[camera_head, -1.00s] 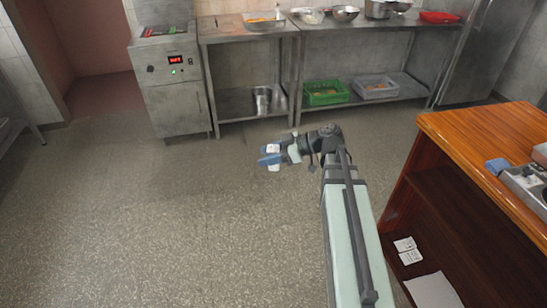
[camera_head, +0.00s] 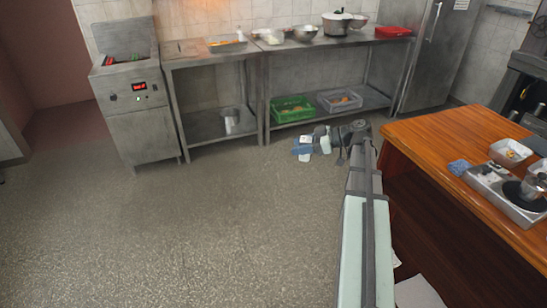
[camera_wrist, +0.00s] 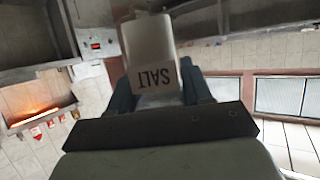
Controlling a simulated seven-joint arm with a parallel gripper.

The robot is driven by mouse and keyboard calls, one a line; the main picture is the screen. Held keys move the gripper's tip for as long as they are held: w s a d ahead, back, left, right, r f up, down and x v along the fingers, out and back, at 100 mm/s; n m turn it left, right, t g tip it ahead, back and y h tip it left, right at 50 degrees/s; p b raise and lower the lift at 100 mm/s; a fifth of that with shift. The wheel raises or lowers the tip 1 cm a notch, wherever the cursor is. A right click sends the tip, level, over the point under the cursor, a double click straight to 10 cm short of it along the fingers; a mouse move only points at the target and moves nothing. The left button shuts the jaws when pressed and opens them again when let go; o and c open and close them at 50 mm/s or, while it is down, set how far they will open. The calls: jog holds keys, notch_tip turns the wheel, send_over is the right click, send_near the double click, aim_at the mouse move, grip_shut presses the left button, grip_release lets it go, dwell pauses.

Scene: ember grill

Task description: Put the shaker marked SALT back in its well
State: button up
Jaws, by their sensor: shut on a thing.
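The shaker marked SALT (camera_wrist: 150,58) is a pale block with dark lettering, upside down in the wrist view. My gripper (camera_wrist: 158,90) is shut on it, one dark finger at each side. In the head view my gripper (camera_head: 302,146) is held out over the floor, left of the wooden counter, and a small part of the shaker (camera_head: 304,157) shows white below the blue fingers. A metal tray (camera_head: 483,184) sits on the counter at the right, well apart from my gripper. I cannot make out the shaker's well.
A steel table (camera_head: 330,52) with pans stands at the back, beside a fryer-like unit (camera_head: 137,110). The floor at left is clear.

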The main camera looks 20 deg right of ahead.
jog(key=s+d+r+m+t+h, duration=0.1)
jog(key=s+d+r+m, duration=0.3)
jog(key=d, duration=0.9)
jog(key=s+d+r+n+t+h, duration=0.15)
jog(key=s+d, duration=0.35)
jog(key=d, duration=0.8)
jog(key=s+d+r+m+t+h, duration=0.2)
jog(key=s+d, duration=0.3)
jog(key=d, duration=0.8)
jog(key=s+d+r+m+t+h, duration=0.1)
jog(key=s+d+r+m+h, duration=0.15)
jog(key=s+d, duration=1.15)
jog(key=s+d+r+m+h, duration=0.15)
jog(key=s+d+r, duration=0.25)
jog(key=s+d, duration=1)
jog(key=s+d+f+m+h, duration=0.3)
jog(key=s+d, duration=1)
jog(key=shift+t, duration=0.45)
jog(key=shift+f, duration=4.15)
jog(key=o, duration=1)
jog(key=shift+s, duration=0.1)
